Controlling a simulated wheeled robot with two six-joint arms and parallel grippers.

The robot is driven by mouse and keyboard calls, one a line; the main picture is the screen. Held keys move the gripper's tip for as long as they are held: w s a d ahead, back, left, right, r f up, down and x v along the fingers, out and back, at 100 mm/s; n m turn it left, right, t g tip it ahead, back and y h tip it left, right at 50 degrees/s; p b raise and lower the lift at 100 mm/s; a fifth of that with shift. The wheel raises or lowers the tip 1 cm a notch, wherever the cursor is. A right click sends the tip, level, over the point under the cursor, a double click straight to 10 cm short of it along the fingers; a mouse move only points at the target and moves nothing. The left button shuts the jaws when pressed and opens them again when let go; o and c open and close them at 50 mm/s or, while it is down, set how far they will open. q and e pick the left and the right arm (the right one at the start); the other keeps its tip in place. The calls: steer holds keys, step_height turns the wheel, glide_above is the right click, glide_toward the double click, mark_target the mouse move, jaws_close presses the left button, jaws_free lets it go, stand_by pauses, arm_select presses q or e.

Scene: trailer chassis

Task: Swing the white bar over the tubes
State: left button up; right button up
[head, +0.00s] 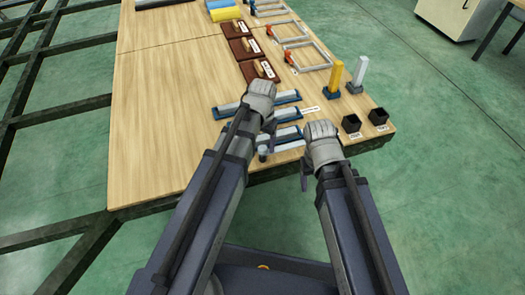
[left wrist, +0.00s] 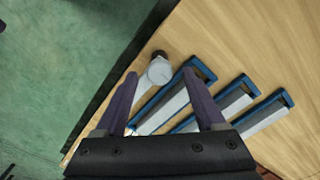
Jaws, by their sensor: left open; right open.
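In the head view the bar (head: 288,147) lies at the table's near edge, beside the tubes. The grey tubes (left wrist: 232,104) lie in blue holders, roughly parallel to the bar. My left gripper (head: 262,90) is open above the holders; its fingertips (left wrist: 158,75) show in the wrist view. My right gripper (head: 320,131) is open over the near edge; its fingertips are hard to see.
Two black cups (head: 378,116) stand at the table's right corner, near a yellow post (head: 334,76) and a white post (head: 357,75). Brown blocks (head: 260,71) and grey frames (head: 309,56) lie farther back. The left of the wooden table (head: 160,110) is clear.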

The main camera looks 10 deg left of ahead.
arm_select(q)
steer(key=shift+f+b, duration=0.3)
steer(key=shift+f, duration=0.35)
jaws_close()
stand_by(1.0)
